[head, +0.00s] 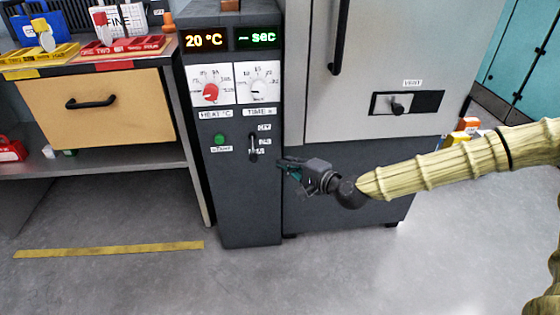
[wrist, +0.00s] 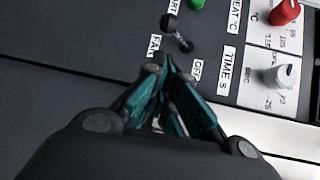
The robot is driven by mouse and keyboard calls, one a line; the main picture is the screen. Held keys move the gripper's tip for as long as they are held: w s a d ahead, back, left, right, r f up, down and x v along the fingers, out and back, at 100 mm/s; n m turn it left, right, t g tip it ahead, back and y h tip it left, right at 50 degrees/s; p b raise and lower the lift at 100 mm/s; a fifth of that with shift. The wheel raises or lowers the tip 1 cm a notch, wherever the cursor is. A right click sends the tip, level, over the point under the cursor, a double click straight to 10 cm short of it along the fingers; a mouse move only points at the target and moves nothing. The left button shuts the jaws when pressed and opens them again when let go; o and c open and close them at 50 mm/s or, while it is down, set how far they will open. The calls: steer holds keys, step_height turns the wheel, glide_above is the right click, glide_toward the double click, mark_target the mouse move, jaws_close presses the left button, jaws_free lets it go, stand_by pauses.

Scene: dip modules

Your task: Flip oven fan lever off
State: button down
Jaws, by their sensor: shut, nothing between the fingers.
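The oven fan lever (head: 253,147) is a small black lever on the dark control panel, below the timer dial. In the wrist view the lever (wrist: 178,33) has a rounded end tilted toward the panel's lower side, by the FAN label (wrist: 153,48); the OFF label (wrist: 195,70) is toward the upper side. My gripper (head: 283,164) is to the right of the lever and slightly lower in the head view. Its teal-lined fingers (wrist: 168,62) are shut and empty, pointing at the lever, apparently with a small gap.
A green start button (head: 219,139) is left of the lever. The red heat dial (head: 210,92) and white timer dial (head: 258,88) are above. The oven door (head: 350,70) with its vent slider (head: 397,105) is to the right. A workbench drawer (head: 95,105) stands left.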

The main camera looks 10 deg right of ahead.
mark_target(253, 150)
steer(key=b+x, duration=0.2)
steer(key=x, duration=0.7)
steer(key=shift+a, duration=0.15)
steer(key=shift+r+p, duration=0.2)
steer(key=shift+p, duration=0.4)
